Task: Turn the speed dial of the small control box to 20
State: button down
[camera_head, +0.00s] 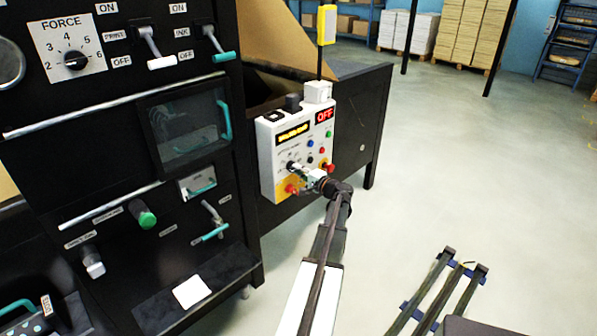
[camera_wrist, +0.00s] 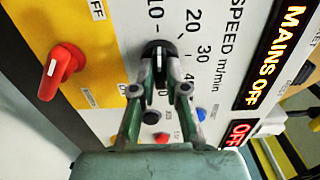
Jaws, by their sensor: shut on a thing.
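The small control box (camera_head: 265,150) is a white and yellow panel on the side of the black machine. Its speed dial (camera_wrist: 157,50) is a black knob with a white line. In the wrist view the printed scale runs from 10 above the knob through 20 at upper right to 30 and 40 at right. The white line runs roughly up and down the picture, towards the 10 side. My gripper (camera_wrist: 160,82) is shut on the dial, one finger on each side. In the head view my gripper (camera_head: 302,170) covers the dial.
A red rotary handle (camera_wrist: 61,70) sits on the yellow strip beside the dial. Small red and blue buttons (camera_wrist: 201,114) lie close to my right finger. Lit displays read MAINS OFF (camera_wrist: 275,50) and OFF. The floor right of the box is open.

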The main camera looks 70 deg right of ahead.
jog(key=shift+m+p, duration=0.85)
jog(key=shift+m, duration=3.35)
jog(key=c, duration=1.2)
grip_release()
